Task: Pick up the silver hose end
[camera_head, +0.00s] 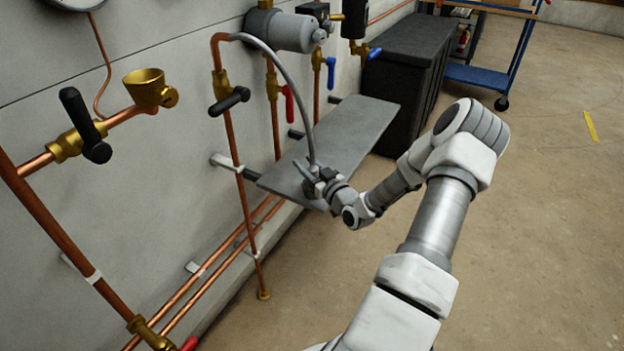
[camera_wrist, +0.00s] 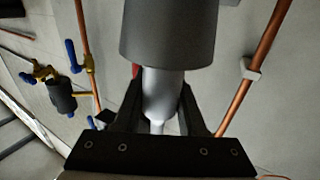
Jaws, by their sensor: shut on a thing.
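A grey hose (camera_head: 292,85) arcs from the top of a copper pipe down to a grey shelf. My gripper (camera_head: 314,180) is at its lower end, over the shelf (camera_head: 345,130). In the wrist view my gripper (camera_wrist: 160,112) has its two dark fingers shut on the silver hose end (camera_wrist: 162,92), one finger on each side. A wider dark grey cylinder (camera_wrist: 167,35) stands just beyond the fingers, in line with the silver part. In the head view the hose end is mostly hidden by my gripper.
Copper pipes with a black-handled valve (camera_head: 229,101), a red-handled valve (camera_head: 289,104) and blue-handled valves run along the wall at the left. A black chest (camera_head: 415,65) and a blue trolley (camera_head: 480,76) stand behind the shelf. The floor at the right is open.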

